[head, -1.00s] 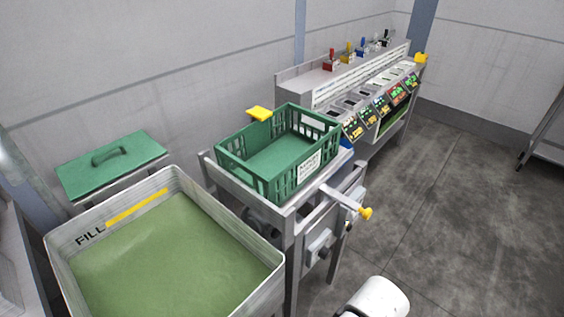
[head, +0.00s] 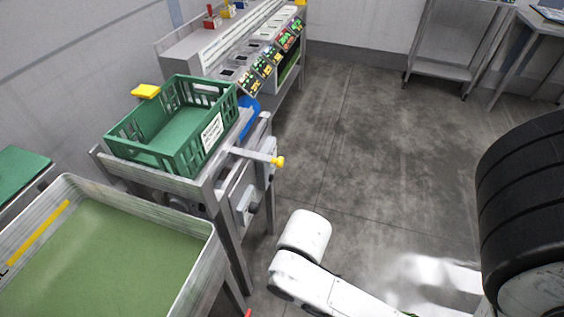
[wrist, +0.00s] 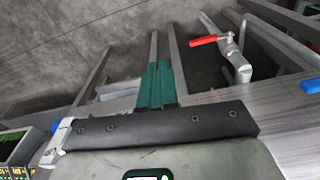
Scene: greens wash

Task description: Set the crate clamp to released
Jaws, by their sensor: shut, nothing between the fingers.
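A green slatted crate (head: 150,153) with a white label sits on a metal stand (head: 195,189). A metal lever with a yellow knob (head: 278,162) sticks out to the right from the stand's side, just below the crate; it looks like the crate clamp. A yellow pad (head: 145,91) shows at the crate's far left edge. My gripper (wrist: 158,67) shows in the wrist view, its teal fingers shut and empty. It touches nothing that I can make out. The yellow knob is not visible in that view. The head view shows my white arm right of the stand, but not the fingers.
A basin of green water (head: 105,255) stands in front at left. A counter with lit displays (head: 265,68) stands behind the crate. A red-handled valve (wrist: 204,40) shows in the wrist view. Open floor (head: 375,150) lies to the right, with a metal rack (head: 440,68) beyond.

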